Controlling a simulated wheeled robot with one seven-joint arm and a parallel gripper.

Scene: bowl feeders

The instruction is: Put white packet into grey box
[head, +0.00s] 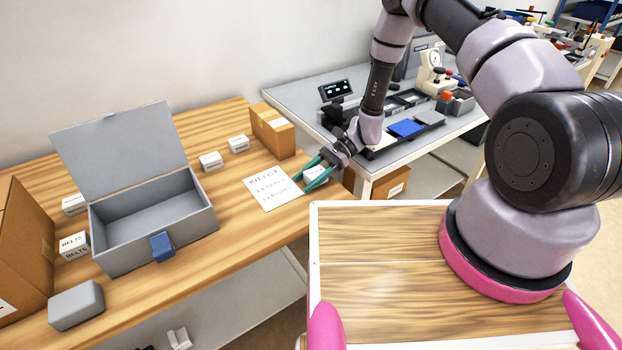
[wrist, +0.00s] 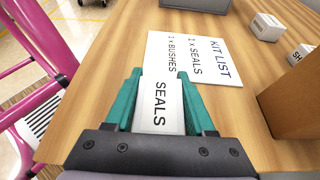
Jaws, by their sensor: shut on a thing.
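The white packet (head: 314,173), marked SEALS, is between the teal fingers of my gripper (head: 312,180) at the right end of the wooden table. In the wrist view the packet (wrist: 160,108) lies lengthwise between both fingers of my gripper (wrist: 158,78), which is shut on it. I cannot tell whether it touches the table. The grey box (head: 165,237) stands on the left part of the table with its lid up and a blue latch in front. Its visible inside looks empty. My gripper is to its right, well apart from it.
A KIT LIST sheet (head: 270,188) lies between the gripper and the grey box. Small white boxes (head: 211,161) and a cardboard box (head: 272,130) stand along the back. A grey rounded block (head: 76,305) and a larger carton (head: 22,250) stand at the left.

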